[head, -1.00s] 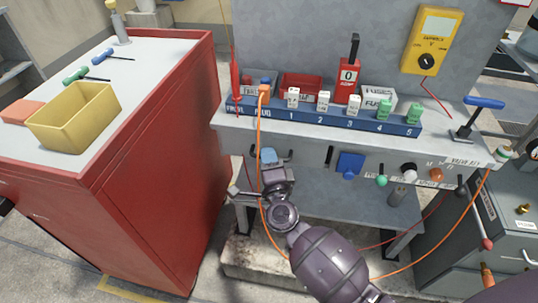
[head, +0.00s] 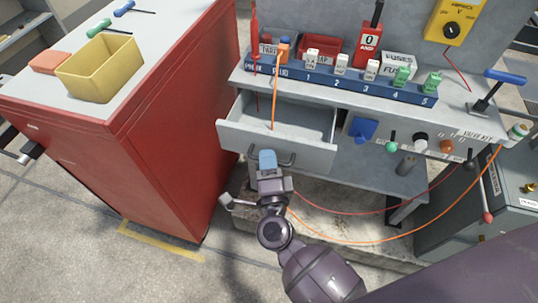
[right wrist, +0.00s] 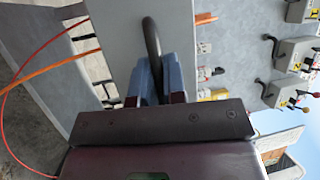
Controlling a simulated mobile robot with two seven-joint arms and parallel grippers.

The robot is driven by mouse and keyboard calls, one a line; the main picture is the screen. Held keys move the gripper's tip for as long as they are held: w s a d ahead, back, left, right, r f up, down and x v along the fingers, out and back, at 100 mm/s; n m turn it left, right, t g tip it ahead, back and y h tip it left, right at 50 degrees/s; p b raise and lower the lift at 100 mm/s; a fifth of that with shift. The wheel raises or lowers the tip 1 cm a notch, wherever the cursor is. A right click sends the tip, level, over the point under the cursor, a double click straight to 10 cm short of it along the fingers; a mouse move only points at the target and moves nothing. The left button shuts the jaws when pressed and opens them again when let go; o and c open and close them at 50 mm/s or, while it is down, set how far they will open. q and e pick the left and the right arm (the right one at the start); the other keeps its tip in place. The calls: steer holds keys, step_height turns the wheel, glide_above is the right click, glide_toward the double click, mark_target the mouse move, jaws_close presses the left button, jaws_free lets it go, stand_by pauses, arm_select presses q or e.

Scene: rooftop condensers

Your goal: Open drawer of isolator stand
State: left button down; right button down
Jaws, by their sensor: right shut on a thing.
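The grey isolator stand (head: 385,138) has its drawer (head: 310,148) pulled out toward me. The inside that shows looks bare, with an orange cable hanging in front of it. My right gripper (head: 267,158), with blue finger pads, is shut on the drawer's dark handle (head: 287,163) at the drawer front. In the right wrist view the black bar handle (right wrist: 152,42) passes between the blue fingers, and the grey drawer front (right wrist: 125,35) is just beyond. My left gripper is not in view.
A red cabinet (head: 165,140) with a yellow bin (head: 100,68) stands close at left. A blue fuse rail (head: 335,82) and a blue-handled valve key (head: 490,88) are on the stand top. Orange (head: 375,242) and red cables hang below.

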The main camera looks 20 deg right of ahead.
steer(key=c, duration=1.2)
jaws_free()
steer(key=shift+s, duration=0.1)
steer(key=v, duration=1)
steer(key=shift+s+a+f, duration=0.1)
steer(key=shift+s, duration=0.2)
